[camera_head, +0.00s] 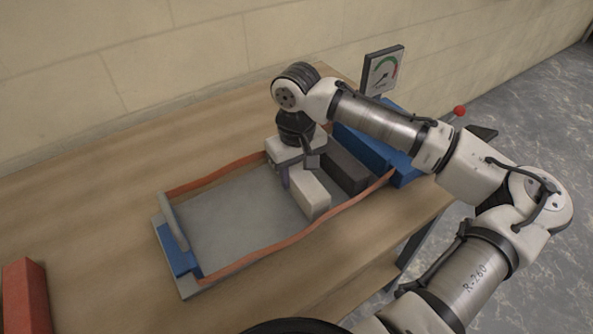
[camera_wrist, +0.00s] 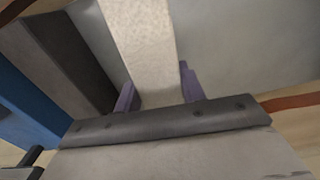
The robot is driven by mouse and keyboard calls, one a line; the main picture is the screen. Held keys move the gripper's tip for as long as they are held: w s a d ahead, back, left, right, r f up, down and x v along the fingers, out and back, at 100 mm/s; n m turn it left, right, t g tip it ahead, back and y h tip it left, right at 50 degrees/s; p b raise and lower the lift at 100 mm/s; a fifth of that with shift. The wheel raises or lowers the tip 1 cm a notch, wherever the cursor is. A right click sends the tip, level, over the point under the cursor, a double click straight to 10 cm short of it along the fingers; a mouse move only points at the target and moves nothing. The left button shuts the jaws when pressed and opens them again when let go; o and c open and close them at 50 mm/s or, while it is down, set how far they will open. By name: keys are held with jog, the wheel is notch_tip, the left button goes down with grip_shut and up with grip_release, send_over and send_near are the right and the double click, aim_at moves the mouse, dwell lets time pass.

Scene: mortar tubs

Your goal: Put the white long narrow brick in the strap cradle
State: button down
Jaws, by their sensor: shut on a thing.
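The white long narrow brick (camera_head: 311,195) is inside the strap cradle (camera_head: 230,222), toward its right end. It looks to be at or near the cradle's grey floor; I cannot tell whether it touches. My gripper (camera_head: 285,178) points down over the brick's far part. In the wrist view the purple fingers of my gripper (camera_wrist: 157,85) stand on both sides of the white brick (camera_wrist: 143,45), shut on it. The cradle has orange straps along its long sides and a handle with a blue block at its left end. The gripper body hides the brick's far end.
A dark grey brick (camera_head: 345,166) lies in the cradle just right of the white one, with a narrow gap. A blue block (camera_head: 365,150) and a dial gauge (camera_head: 383,71) stand beyond. A red brick (camera_head: 25,300) is at lower left. The cradle's left part is empty.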

jog(key=shift+f, duration=0.1)
jog(key=c, duration=0.8)
grip_release()
jog(key=shift+o, duration=0.2)
notch_tip(320, 180, up, 14)
